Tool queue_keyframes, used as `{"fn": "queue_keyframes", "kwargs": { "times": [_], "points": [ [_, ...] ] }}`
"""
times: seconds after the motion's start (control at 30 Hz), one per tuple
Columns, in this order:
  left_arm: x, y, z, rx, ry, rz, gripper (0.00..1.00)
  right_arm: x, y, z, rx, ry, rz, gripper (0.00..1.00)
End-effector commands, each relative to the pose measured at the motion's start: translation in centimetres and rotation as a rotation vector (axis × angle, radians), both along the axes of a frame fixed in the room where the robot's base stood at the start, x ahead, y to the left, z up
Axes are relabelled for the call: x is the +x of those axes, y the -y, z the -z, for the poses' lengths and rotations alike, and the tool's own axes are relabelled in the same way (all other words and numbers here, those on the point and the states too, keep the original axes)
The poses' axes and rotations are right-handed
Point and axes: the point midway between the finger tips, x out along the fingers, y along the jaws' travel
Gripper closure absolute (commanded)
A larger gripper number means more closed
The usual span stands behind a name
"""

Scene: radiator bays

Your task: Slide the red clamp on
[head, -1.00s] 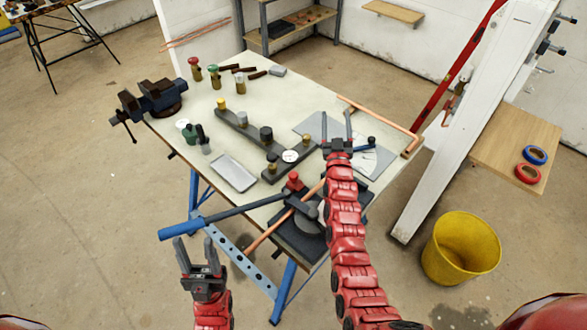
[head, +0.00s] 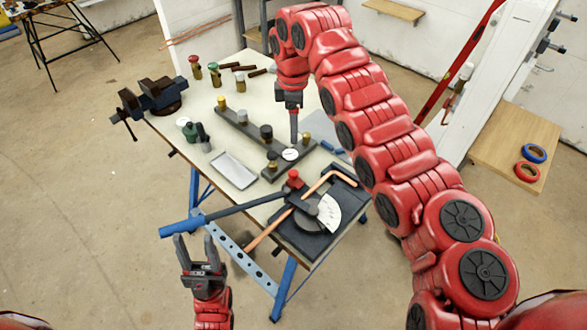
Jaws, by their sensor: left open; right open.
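The red clamp (head: 294,179) appears to be the small red-topped piece on the dark pipe bender (head: 302,228) at the table's near right side. A copper pipe (head: 258,236) runs through the bender and is bent at its far end. My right gripper (head: 294,137) points down over the table, behind the red piece and apart from it, near a round white gauge. Its fingers are seen edge-on, so the gap does not show; it looks empty. My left gripper (head: 195,241) is open and empty, in front of the table, below the long blue-ended handle (head: 190,226).
A grey tray (head: 234,170) and a dark rail with fittings (head: 240,127) lie on the table (head: 200,105). A vise (head: 155,98) stands at the left edge.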

Motion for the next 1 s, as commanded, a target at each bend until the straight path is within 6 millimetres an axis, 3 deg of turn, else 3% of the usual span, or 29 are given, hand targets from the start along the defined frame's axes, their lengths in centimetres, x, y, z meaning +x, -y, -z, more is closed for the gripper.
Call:
{"fn": "queue_keyframes", "kwargs": {
  "times": [0.27, 0.7, 1.0],
  "points": [
    [0.0, 0.0, -1.6, 0.0, 0.0, 0.0, 0.5, -0.2, 0.1, 3.5, -0.001, -0.013, 0.001, 0.33],
    [0.0, 0.0, -5.4, 0.0, 0.0, 0.0, 0.5, -0.3, -0.1, 13.8, -0.002, -0.01, 0.0, 0.33],
    [0.0, 0.0, -5.8, 0.0, 0.0, 0.0, 0.5, 0.0, 0.0, 17.0, 0.0, -0.001, 0.002, 0.33]
  ]
}}
